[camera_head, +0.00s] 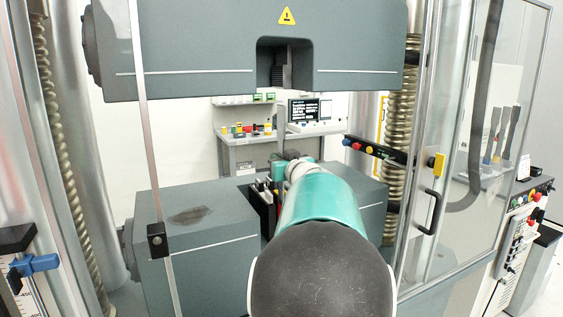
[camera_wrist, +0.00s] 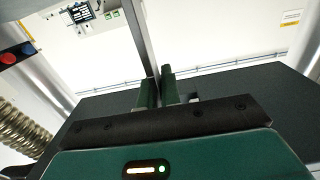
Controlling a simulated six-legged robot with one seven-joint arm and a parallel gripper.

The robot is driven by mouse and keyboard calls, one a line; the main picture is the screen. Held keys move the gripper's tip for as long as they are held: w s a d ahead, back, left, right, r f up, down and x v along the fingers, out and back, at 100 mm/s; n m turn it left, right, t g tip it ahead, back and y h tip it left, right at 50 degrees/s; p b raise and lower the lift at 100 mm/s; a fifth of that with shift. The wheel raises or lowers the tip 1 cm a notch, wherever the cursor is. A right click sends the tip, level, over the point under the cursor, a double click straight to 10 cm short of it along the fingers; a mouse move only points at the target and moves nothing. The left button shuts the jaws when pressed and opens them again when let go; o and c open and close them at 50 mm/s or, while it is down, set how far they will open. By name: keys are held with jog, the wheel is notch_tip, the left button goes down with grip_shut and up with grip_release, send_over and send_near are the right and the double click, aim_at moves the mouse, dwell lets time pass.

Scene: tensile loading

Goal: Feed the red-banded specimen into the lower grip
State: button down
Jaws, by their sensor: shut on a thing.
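My gripper (camera_head: 283,160) is inside the testing machine, mostly hidden behind my own arm in the head view. In the wrist view its two green fingers (camera_wrist: 159,88) are shut on a thin grey flat strip, the specimen (camera_wrist: 142,40), which extends past the fingertips toward the top of the picture. In the head view the specimen (camera_head: 282,133) shows as a narrow upright strip above my gripper. No red band can be made out on it. The lower grip's dark grey block (camera_head: 200,240) stands below; its middle opening is largely hidden by my arm.
The upper crosshead (camera_head: 220,45) hangs above, with a recessed upper grip (camera_head: 284,70). Threaded columns (camera_head: 400,105) stand at both sides. A clear door (camera_head: 490,140) with a handle is at right. A bench (camera_head: 245,150) with coloured items stands behind.

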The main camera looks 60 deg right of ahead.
jog(key=x, duration=1.3)
dwell(1.0)
jog(key=shift+a, duration=0.1)
dwell(0.4)
jog(key=shift+f, duration=0.15)
dwell(0.7)
jog(key=c, duration=1.5)
grip_release()
jog(key=shift+s, duration=0.1)
jog(key=shift+f, duration=0.15)
jog(key=v, duration=1.5)
jog(key=r+v, duration=0.1)
jog(key=v, duration=0.7)
jog(key=shift+s+a, duration=0.15)
jog(key=shift+s, duration=0.2)
